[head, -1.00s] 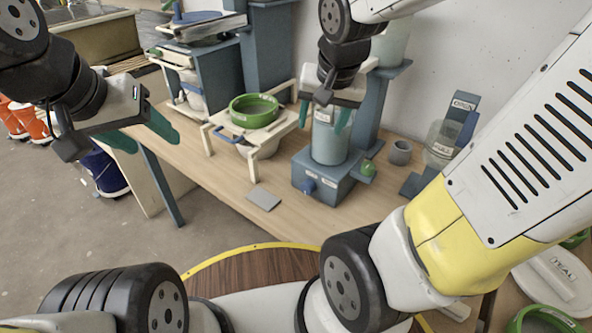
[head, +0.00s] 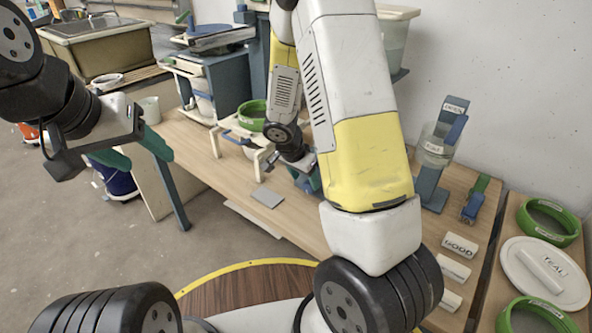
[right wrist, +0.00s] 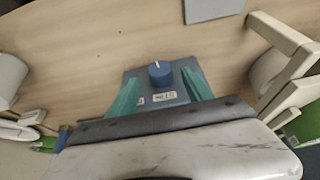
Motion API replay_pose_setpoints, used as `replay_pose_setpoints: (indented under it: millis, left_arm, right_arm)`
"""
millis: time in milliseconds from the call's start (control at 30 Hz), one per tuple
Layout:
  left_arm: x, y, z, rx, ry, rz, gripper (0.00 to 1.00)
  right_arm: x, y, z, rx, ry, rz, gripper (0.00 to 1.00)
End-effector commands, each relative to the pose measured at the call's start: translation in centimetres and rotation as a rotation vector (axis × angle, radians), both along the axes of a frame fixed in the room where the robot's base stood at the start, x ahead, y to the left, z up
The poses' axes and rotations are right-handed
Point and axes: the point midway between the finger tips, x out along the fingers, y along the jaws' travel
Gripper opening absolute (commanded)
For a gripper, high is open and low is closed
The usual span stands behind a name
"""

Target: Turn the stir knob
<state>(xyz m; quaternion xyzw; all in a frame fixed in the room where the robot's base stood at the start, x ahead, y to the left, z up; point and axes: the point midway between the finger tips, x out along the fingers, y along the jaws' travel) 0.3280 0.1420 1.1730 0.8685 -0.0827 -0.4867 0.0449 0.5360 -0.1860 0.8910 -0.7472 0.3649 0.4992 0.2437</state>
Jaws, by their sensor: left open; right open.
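The stir knob (right wrist: 160,71) is a round blue knob with a white pointer line. It sits on the face of a blue-grey box (right wrist: 133,76) with a white label below it. In the right wrist view the green fingers of my right gripper (right wrist: 160,80) are spread, one on each side of the knob. I cannot tell whether they touch it. In the head view my right gripper (head: 307,178) is low over the workbench, and my arm hides the knob and most of the box. My left gripper (head: 135,150) is open and empty, left of the bench.
The workbench (head: 290,215) has a flat grey plate (head: 267,197) near its front edge. A white stand with a green-rimmed bucket (head: 251,113) is left of my right gripper. A clear jar (head: 435,145) stands at the right, with labelled blocks (head: 460,246) in front.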

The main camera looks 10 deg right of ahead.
Motion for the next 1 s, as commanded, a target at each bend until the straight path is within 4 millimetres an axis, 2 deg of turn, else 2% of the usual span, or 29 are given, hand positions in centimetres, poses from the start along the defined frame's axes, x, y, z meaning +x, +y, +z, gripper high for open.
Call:
replay_pose_setpoints:
  millis: [100,300,633,667,933,1000]
  left_arm:
    - [0.0,0.0,0.0,0.000,0.000,0.000,0.59]
    - [0.0,0.0,0.0,0.000,0.000,0.000,0.59]
    - [0.0,0.0,0.0,0.000,0.000,0.000,0.59]
    - [0.0,0.0,0.0,0.000,0.000,0.000,0.59]
    - [0.0,0.0,0.0,0.000,0.000,0.000,0.59]
    - [0.0,0.0,0.0,0.000,0.000,0.000,0.59]
  right_arm:
    - [0.4,-0.7,-1.9,-0.003,0.004,0.000,0.59]
    - [1.0,-1.3,-3.9,-0.001,0.002,0.000,0.59]
    - [1.1,-1.4,-4.3,0.000,0.000,0.000,0.59]
    - [1.1,-1.4,-4.3,0.000,0.000,0.000,0.55]
    - [1.1,-1.4,-4.3,0.000,0.000,0.000,0.02]
    - [1.1,-1.4,-4.3,0.000,0.000,0.000,0.00]
